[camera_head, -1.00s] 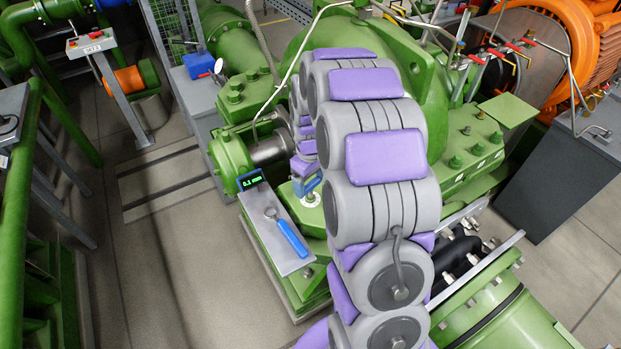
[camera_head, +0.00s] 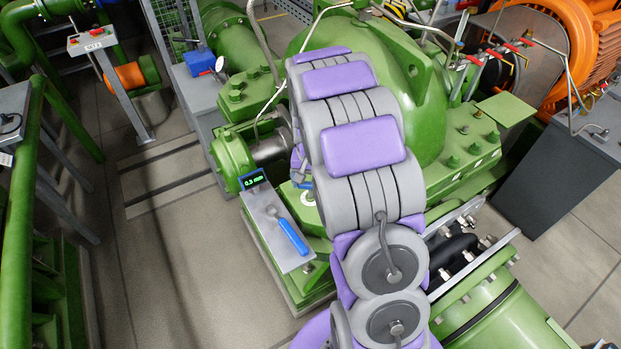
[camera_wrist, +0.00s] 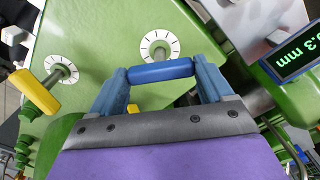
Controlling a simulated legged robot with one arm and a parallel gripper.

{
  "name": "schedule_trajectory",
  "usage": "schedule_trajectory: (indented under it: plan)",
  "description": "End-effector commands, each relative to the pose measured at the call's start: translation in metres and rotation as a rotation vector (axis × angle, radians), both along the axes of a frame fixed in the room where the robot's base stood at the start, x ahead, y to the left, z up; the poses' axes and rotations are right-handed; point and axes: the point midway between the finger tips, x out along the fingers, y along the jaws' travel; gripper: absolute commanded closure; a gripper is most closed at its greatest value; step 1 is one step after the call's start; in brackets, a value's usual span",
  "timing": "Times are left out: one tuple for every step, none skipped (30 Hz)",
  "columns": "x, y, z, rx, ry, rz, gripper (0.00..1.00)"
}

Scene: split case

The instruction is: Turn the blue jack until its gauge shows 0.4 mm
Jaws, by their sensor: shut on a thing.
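The blue jack (camera_wrist: 160,72) shows in the wrist view as a blue bar in front of a round white dial (camera_wrist: 160,45). My gripper (camera_wrist: 161,78) is shut on the bar, with one blue finger at each end. A small gauge (camera_wrist: 291,53) at the right of the wrist view reads 0.3 mm, upside down there. It also shows in the head view (camera_head: 253,179), on the green machine. In the head view my arm hides the jack and most of my gripper.
A yellow jack (camera_wrist: 38,92) with its own dial stands left of the blue one in the wrist view. A grey tray (camera_head: 277,236) with a blue-handled wrench (camera_head: 291,236) lies below the gauge. Open floor is on the left.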

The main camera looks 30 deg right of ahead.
Motion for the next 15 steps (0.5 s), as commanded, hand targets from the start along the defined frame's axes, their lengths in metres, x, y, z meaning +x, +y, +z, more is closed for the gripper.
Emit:
schedule_trajectory:
  plan:
    - [0.0027, -0.0011, 0.0030, -0.003, -0.009, -0.035, 0.51]
    - [0.0029, -0.0010, 0.0030, -0.003, -0.009, -0.057, 0.51]
    - [0.0029, -0.0008, 0.0030, -0.002, -0.010, -0.086, 0.51]
    - [0.0029, -0.0009, 0.0030, -0.004, -0.010, -0.105, 0.51]
    - [0.0029, -0.0009, 0.0029, -0.004, -0.010, -0.123, 0.51]
    - [0.0031, -0.0009, 0.0030, -0.004, -0.010, -0.147, 0.51]
    - [0.0032, -0.0008, 0.0029, -0.004, -0.011, -0.163, 0.51]
    - [0.0033, -0.0007, 0.0029, -0.003, -0.011, -0.179, 0.51]
    - [0.0034, -0.0007, 0.0029, -0.004, -0.011, -0.197, 0.51]
    - [0.0034, -0.0008, 0.0028, -0.004, -0.011, -0.209, 0.51]
    - [0.0035, -0.0008, 0.0028, -0.004, -0.011, -0.222, 0.51]
    - [0.0035, -0.0008, 0.0028, -0.003, -0.012, -0.235, 0.51]
    - [0.0036, -0.0008, 0.0027, -0.003, -0.012, -0.244, 0.51]
    - [0.0036, -0.0008, 0.0027, -0.003, -0.012, -0.253, 0.51]
    - [0.0038, -0.0007, 0.0027, -0.003, -0.013, -0.263, 0.51]
